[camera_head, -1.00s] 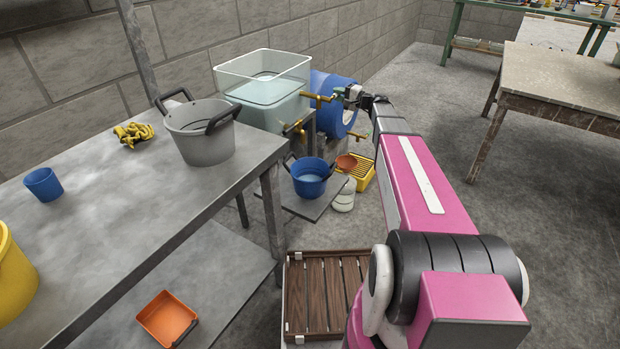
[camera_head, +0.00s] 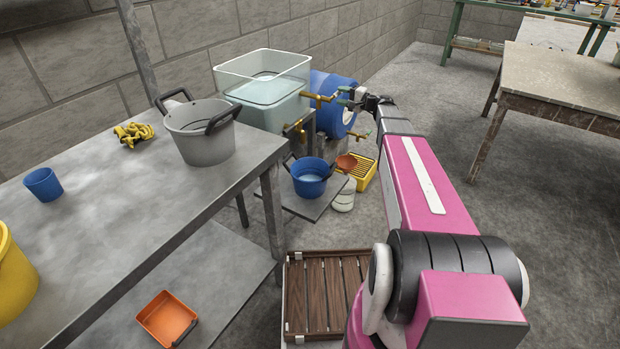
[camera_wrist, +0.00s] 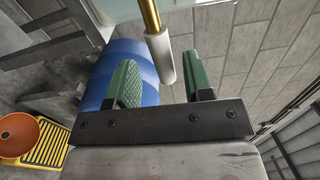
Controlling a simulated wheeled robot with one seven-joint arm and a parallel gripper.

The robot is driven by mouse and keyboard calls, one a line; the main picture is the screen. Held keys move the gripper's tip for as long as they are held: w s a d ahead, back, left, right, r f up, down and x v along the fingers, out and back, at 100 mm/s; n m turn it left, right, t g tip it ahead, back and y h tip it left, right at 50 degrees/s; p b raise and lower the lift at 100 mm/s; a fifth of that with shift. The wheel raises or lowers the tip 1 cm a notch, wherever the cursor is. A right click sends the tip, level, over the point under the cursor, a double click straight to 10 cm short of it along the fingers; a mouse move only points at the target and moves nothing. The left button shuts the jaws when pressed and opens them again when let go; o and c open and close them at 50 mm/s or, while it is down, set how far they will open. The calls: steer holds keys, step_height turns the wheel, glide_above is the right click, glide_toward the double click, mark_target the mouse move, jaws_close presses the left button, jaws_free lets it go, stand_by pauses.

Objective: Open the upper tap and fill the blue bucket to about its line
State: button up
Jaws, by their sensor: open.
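The blue bucket (camera_head: 310,186) stands upright on a low grey board below the clear tank (camera_head: 262,98). A pale surface inside it looks like water; I cannot make out its line. The brass upper tap (camera_head: 317,97) sticks out from the tank's right side. I see no stream falling from it. My gripper (camera_head: 346,98) is just right of this tap. In the wrist view, my gripper (camera_wrist: 166,84) has its green fingers apart, and a brass rod with a white sleeve (camera_wrist: 161,58) reaches toward the gap between them. It does not look gripped.
A lower brass tap (camera_head: 298,128) sits below the upper one. A blue barrel (camera_head: 333,88) lies behind, with another tap (camera_head: 358,135). The metal table (camera_head: 95,225) stands left.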

steer(key=v, duration=0.5)
stand_by(0.5)
steer(key=s+a+f+n+g+h, duration=0.2)
steer(key=s+a+f+g+h, duration=0.15)
steer(key=s+f, duration=0.4)
steer(key=s+a+f+n+g+h, duration=0.2)
steer(key=s+a+f+g+h, duration=0.15)
steer(key=s+f, duration=0.4)
steer(key=s+d+f+n+g+h, duration=0.1)
steer(key=s+h, duration=0.3)
steer(key=s, duration=0.5)
steer(key=s+d+f+n+g+h, duration=0.2)
steer(key=s+f+h, duration=0.2)
steer(key=s, duration=0.5)
steer(key=shift+d, duration=0.3)
steer(key=shift+c, duration=0.4)
